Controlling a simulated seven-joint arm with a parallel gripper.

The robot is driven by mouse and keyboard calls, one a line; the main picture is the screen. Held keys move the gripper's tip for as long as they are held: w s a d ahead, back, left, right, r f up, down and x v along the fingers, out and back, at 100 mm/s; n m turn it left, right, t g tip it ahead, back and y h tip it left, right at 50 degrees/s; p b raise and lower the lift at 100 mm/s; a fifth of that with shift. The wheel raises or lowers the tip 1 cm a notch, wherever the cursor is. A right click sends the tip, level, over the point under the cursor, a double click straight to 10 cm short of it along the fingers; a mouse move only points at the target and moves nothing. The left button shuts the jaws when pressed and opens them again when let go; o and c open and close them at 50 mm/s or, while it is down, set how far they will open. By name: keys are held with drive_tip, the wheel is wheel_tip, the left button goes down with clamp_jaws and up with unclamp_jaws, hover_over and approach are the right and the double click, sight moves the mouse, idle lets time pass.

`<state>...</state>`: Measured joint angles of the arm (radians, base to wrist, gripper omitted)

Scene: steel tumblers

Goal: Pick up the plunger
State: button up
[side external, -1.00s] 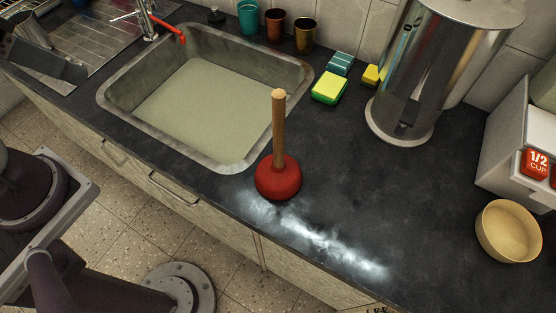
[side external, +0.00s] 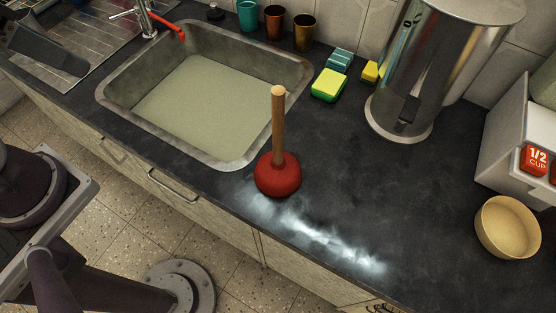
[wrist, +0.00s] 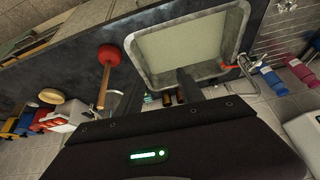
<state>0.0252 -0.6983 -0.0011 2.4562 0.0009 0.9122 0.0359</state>
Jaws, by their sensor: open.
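The plunger (side external: 278,160) stands upright on the dark counter in front of the sink, red rubber cup down and wooden handle up. In the wrist view the plunger (wrist: 108,56) is left of the sink, its handle pointing down the picture. My gripper (wrist: 160,92) is open, with nothing between its fingers. In the side view, part of my gripper (side external: 45,47) shows at the upper left, over the drainboard and well away from the plunger.
The sink (side external: 210,95) lies behind and left of the plunger. Sponges (side external: 329,85), several cups (side external: 274,24) and a steel urn (side external: 425,70) stand towards the wall. A tan bowl (side external: 508,227) is at the right. The counter right of the plunger is clear.

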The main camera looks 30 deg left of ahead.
drive_tip(key=w+d+r+m+g, duration=0.2)
drive_tip(key=w+d+m, duration=0.3)
drive_tip(key=w, duration=0.2)
drive_tip(key=m+g, duration=0.3)
drive_tip(key=m, duration=0.8)
hover_over(278, 109)
drive_tip(key=f, duration=0.5)
drive_tip(key=w+f, duration=0.1)
drive_tip(key=f, duration=0.2)
drive_tip(key=shift+a+f, duration=0.2)
drive_tip(key=shift+a, duration=0.2)
drive_tip(key=f, duration=0.6)
drive_tip(key=shift+d+f, duration=0.2)
drive_tip(key=shift+f, duration=0.5)
clamp_jaws()
drive_tip(key=shift+r, duration=0.1)
